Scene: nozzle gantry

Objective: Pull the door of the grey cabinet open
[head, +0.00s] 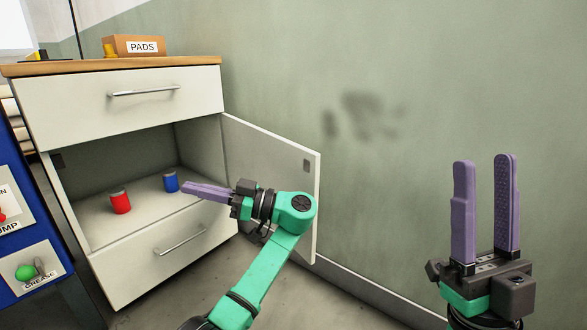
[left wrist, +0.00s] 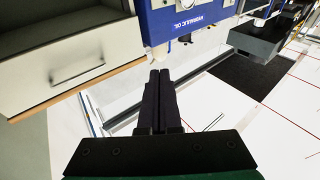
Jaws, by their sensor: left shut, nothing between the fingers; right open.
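The grey cabinet (head: 148,100) stands at the left in the head view. Its door (head: 262,148) is swung wide open to the right, hinged at the right side of the opening, with its inner face showing. The door's handle is out of sight. My left gripper (head: 186,188) is shut and empty, its fingers pointing left in front of the opening, with the arm covering the door's lower part. Its shut fingers show in the left wrist view (left wrist: 160,76). My right gripper (head: 486,160) is open and empty, pointing up at the right, away from the cabinet.
A red can (head: 120,203) and a blue can (head: 171,182) stand inside the cabinet. Drawers lie above (head: 120,108) and below (head: 165,250) the opening. A box marked PADS (head: 134,46) sits on top. A blue panel (head: 20,215) borders the left. The green wall stands behind.

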